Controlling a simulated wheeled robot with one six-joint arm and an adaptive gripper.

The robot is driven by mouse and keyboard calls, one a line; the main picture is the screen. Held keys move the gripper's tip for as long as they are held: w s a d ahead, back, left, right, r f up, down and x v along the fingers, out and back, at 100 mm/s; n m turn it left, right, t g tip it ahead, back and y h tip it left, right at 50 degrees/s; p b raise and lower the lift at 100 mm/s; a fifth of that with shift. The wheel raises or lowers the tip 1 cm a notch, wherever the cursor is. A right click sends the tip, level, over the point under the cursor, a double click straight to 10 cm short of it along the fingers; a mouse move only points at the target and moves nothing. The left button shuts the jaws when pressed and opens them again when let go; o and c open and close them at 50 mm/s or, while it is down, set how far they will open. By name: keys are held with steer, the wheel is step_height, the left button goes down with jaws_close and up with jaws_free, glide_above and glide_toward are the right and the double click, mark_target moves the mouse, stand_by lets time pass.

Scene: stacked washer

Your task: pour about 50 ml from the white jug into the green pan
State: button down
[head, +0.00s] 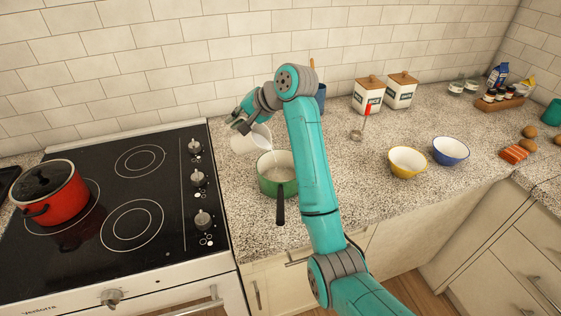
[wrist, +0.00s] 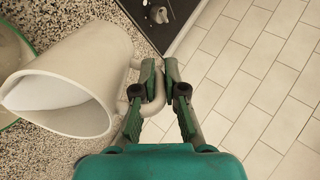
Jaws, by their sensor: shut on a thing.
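The white jug (head: 246,142) is tilted to the right, its mouth towards the green pan (head: 266,186). In the wrist view the jug (wrist: 92,66) shows white liquid near its lip. My gripper (wrist: 164,84) is shut on the jug's handle (wrist: 154,106), and in the head view it (head: 240,122) is left of and above the pan. A thin pale streak shows between the jug's lip and the pan in the head view. The pan sits on the counter with its dark handle (head: 280,207) pointing to the front. The liquid level in the pan is hard to tell.
The black hob (head: 116,215) with a red pot (head: 54,194) is at left. Yellow (head: 407,162) and blue (head: 450,151) bowls stand at right. Two white canisters (head: 369,97) stand at the back. My arm hides some counter right of the pan.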

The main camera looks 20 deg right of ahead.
steer(key=shift+s+d+r+t+y+p, duration=0.2)
steer(key=shift+r+t+y+p, duration=0.05)
steer(key=shift+r+t+y, duration=0.15)
steer(key=shift+s+d+r+t+y+p, duration=0.15)
steer(key=shift+r+t+y+p, duration=0.15)
steer(key=shift+r, duration=0.1)
stand_by(0.8)
steer(key=w+a+f+g+h, duration=0.3)
steer(key=f+g+h, duration=0.1)
steer(key=f+h, duration=0.1)
steer(key=shift+w+a+f+g, duration=0.2)
steer(key=shift+f+g, duration=0.2)
steer(key=shift+f, duration=0.3)
stand_by(1.3)
steer(key=shift+w+a+f+g+h+b, duration=0.4)
steer(key=shift+f+g+h, duration=0.2)
steer(key=shift+f, duration=0.25)
steer(key=shift+w+a+f+g+h+b, duration=0.3)
steer(key=shift+w+a+f+g+h, duration=0.25)
steer(key=shift+f, duration=0.3)
steer(key=shift+w+a+f+g+h+b, duration=0.35)
steer(key=shift+f+g+h, duration=0.25)
steer(key=shift+f, duration=0.25)
steer(key=shift+w+f, duration=0.1)
